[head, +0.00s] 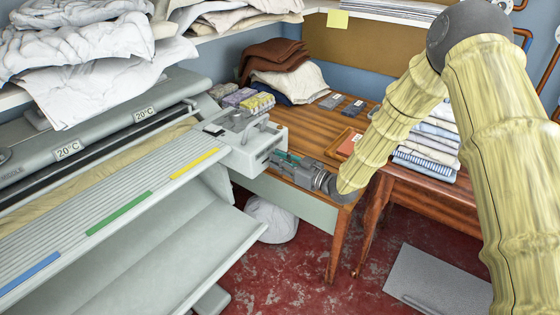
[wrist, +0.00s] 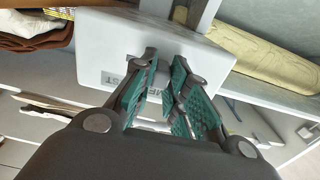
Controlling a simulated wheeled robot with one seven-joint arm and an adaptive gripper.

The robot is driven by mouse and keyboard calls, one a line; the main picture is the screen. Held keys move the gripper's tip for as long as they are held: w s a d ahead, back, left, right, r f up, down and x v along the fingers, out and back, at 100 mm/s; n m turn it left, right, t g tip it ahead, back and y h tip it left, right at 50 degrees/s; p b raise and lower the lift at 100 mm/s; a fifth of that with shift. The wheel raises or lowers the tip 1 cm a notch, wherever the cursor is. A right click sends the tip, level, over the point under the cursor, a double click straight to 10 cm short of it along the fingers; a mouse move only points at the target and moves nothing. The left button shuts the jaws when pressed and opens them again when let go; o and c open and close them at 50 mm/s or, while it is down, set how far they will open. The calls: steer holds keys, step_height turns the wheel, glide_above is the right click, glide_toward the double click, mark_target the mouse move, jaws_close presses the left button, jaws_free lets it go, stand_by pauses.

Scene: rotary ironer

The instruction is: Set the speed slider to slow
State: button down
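The ironer's pale grey control box (head: 245,145) stands at the right end of the machine. My gripper (head: 283,158) is at its right-hand face, over the wooden table. In the wrist view the box's white face (wrist: 95,50) carries dark lettering, with "ST" and "ME" partly readable beside and between my fingers. My gripper (wrist: 162,68) has its teal-padded fingers apart by a narrow gap, close to that face. A pale bar shows low between the fingers; I cannot tell whether it is the slider. The slider knob and its setting are not clearly visible, and contact cannot be told.
The ironer's slatted board (head: 130,195) fills the left. The wooden table (head: 318,130) holds folded cloths (head: 290,82), small dark items and a reddish box (head: 349,145). A stack of folded linen (head: 425,150) stands at right.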

mark_target(263, 162)
steer(key=shift+s+a, duration=0.5)
steer(key=shift+s, duration=0.25)
steer(key=shift+s+a, duration=0.5)
steer(key=shift+s, duration=0.2)
steer(key=c, duration=1.4)
jaws_free()
steer(key=shift+s+d, duration=0.25)
steer(key=shift+d, duration=0.15)
steer(key=v, duration=1.1)
steer(key=shift+s+f, duration=0.1)
steer(key=shift+f, duration=0.05)
